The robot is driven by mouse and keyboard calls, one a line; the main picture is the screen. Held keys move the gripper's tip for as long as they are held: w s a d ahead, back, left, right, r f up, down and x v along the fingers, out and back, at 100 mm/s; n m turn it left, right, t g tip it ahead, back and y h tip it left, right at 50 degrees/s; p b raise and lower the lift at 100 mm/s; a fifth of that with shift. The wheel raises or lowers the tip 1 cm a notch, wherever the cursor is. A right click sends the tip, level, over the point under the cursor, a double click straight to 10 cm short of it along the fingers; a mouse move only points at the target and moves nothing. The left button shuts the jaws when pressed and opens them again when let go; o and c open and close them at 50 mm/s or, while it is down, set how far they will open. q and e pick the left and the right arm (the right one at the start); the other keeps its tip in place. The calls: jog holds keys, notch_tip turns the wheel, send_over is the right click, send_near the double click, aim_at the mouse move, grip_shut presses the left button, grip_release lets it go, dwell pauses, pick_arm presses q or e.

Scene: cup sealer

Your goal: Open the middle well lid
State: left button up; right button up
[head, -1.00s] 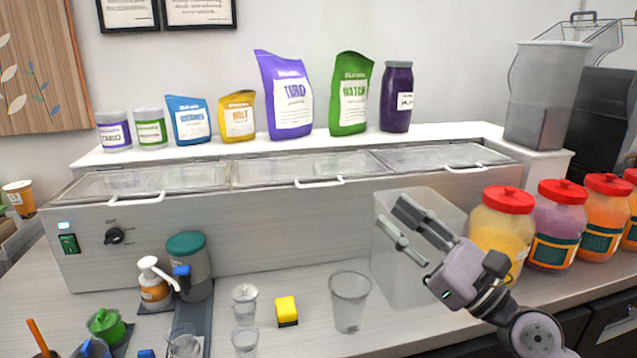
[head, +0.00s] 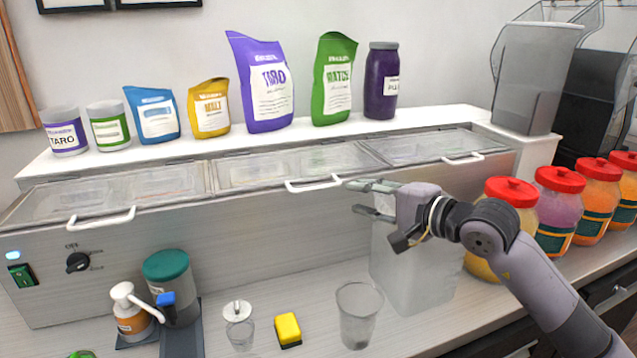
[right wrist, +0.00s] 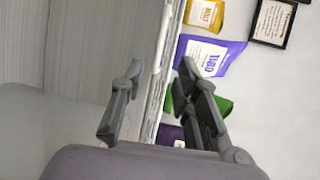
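The middle well lid (head: 270,170) is a clear panel in the top of the long grey counter unit, and it lies shut. Its white bar handle (head: 314,185) runs along its front edge. My right gripper (head: 350,198) is open and empty in the head view, with its fingers pointing left just right of the handle. The upper fingertip looks close to the handle's right end; I cannot tell whether they touch. In the right wrist view the open fingers (right wrist: 162,78) stand on either side of the unit's front edge. My left gripper is not in view.
The left lid (head: 110,195) and right lid (head: 425,147) are also shut. Bags and jars, such as the purple taro bag (head: 262,80), stand on the shelf behind.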

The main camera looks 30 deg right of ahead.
jog(key=p, duration=0.2)
send_near(319, 188)
jog(key=w, duration=0.2)
jog(key=p+x, duration=0.3)
jog(key=x, duration=0.4)
jog(key=shift+w+d+f, duration=0.1)
jog(key=shift+w+f, duration=0.35)
jog(key=shift+w, duration=0.3)
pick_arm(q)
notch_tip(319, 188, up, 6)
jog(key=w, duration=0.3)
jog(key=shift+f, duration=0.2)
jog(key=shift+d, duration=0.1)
pick_arm(e)
grip_shut()
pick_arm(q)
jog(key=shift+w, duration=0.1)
